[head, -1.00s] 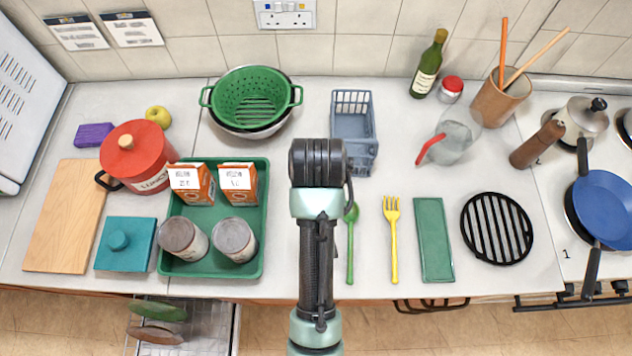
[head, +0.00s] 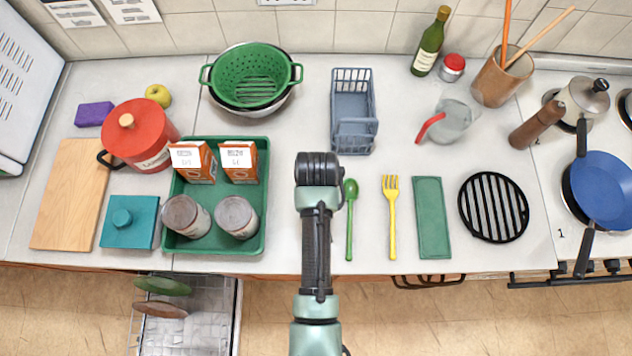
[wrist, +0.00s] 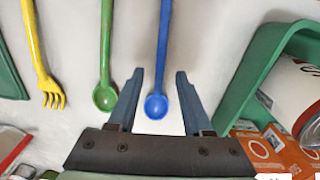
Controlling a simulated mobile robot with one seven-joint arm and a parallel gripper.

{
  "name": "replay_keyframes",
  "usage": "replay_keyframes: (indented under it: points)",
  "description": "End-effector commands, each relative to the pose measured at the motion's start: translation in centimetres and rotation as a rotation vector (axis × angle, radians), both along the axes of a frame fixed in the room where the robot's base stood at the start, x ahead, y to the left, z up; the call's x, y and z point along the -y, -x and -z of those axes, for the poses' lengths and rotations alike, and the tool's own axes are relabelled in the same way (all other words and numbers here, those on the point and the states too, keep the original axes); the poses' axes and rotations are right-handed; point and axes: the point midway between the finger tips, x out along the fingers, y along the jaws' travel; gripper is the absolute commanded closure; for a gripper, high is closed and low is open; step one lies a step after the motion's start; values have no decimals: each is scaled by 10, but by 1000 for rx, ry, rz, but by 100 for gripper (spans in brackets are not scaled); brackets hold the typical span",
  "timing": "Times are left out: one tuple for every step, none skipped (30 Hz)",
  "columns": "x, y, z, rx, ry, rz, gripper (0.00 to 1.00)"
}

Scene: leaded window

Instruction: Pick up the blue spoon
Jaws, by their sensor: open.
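The blue spoon (wrist: 156,106) lies on the pale worktop in the wrist view, its bowl near my gripper and its handle running up the picture. My gripper (wrist: 160,72) is open, with one finger on each side of the spoon, both apart from it. Nothing is held. I cannot tell the height of the fingers above the worktop. In the head view my arm hides the blue spoon and the fingers.
The green spoon (wrist: 105,95) lies close to the left finger, and the yellow fork (wrist: 40,60) lies farther left. The green tray (head: 259,225) with cans and cartons stands on the other side. A grey-blue basket (head: 354,95) stands behind.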

Motion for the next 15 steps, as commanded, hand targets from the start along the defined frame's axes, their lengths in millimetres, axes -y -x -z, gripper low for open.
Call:
replay_keyframes:
  points:
    - [0,0,6,-2,0,0,50]
    - [0,0,10,-3,0,0,50]
    - [0,0,14,-1,0,0,50]
    - [0,0,16,-2,0,0,50]
    - [0,0,18,-1,0,0,50]
    - [0,0,20,0,0,0,50]
    - [0,0,21,0,0,0,50]
    - [0,0,22,0,0,0,50]
    - [0,0,22,1,0,0,50]
    - [0,0,22,1,0,0,50]
    - [0,0,22,1,0,0,50]
    - [0,0,22,1,0,0,50]
    - [0,0,22,1,0,0,50]
    - [0,0,22,1,0,0,52]
    - [0,0,22,1,0,0,59]
